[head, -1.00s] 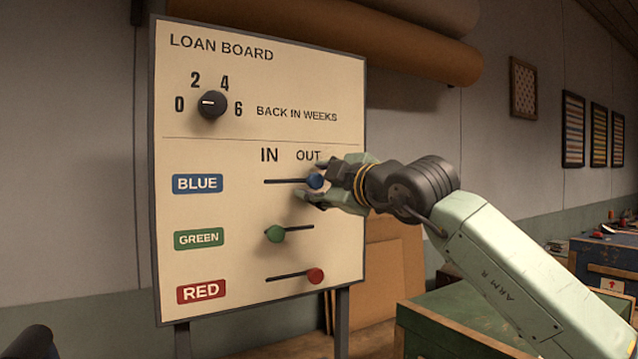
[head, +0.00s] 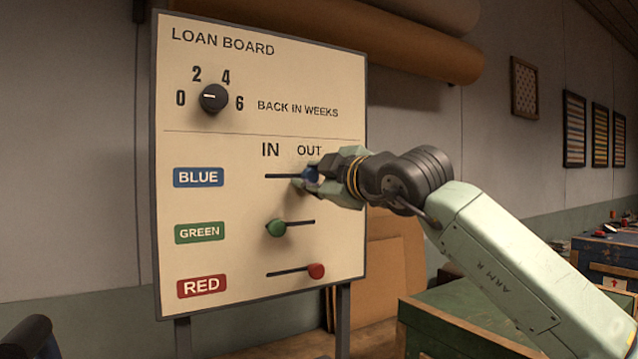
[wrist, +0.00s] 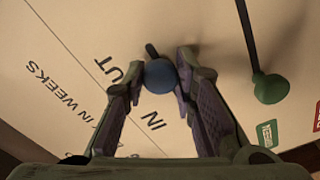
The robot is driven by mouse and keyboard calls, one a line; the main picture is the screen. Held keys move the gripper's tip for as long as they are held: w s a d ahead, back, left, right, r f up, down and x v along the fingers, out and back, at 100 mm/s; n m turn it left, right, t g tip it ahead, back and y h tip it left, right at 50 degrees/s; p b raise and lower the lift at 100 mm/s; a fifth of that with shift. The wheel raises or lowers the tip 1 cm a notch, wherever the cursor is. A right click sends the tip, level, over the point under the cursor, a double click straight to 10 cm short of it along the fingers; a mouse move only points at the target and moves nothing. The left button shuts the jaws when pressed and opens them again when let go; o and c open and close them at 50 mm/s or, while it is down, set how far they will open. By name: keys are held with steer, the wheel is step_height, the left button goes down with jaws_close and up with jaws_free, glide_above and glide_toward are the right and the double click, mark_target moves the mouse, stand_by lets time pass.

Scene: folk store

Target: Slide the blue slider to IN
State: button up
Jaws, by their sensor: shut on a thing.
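The blue slider knob (head: 311,176) is at the right, OUT end of its slot in the top row of the loan board (head: 210,270). The bare slot (head: 280,176) runs left from it towards IN. My gripper (head: 309,177) is shut on the blue knob, with one finger on either side of it. In the wrist view the blue knob (wrist: 160,76) sits between the two fingertips (wrist: 160,80). The fingers hide part of the knob in the head view.
The green knob (head: 277,228) is at the left of its slot, just below my gripper. The red knob (head: 316,271) is at the right of its slot. A dial (head: 213,98) is at the upper left. A green crate (head: 470,320) stands under my arm.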

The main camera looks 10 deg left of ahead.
steer(key=shift+s+a+b, duration=2.3)
steer(key=shift+s+b, duration=0.05)
steer(key=shift+b, duration=0.45)
steer(key=o, duration=1)
steer(key=shift+d, duration=0.1)
steer(key=shift+s+d+f+b, duration=0.15)
steer(key=shift+s+d+b, duration=0.2)
steer(key=shift+d+b, duration=0.15)
steer(key=b, duration=0.4)
glide_toward(272, 177)
steer(key=shift+v, duration=1.35)
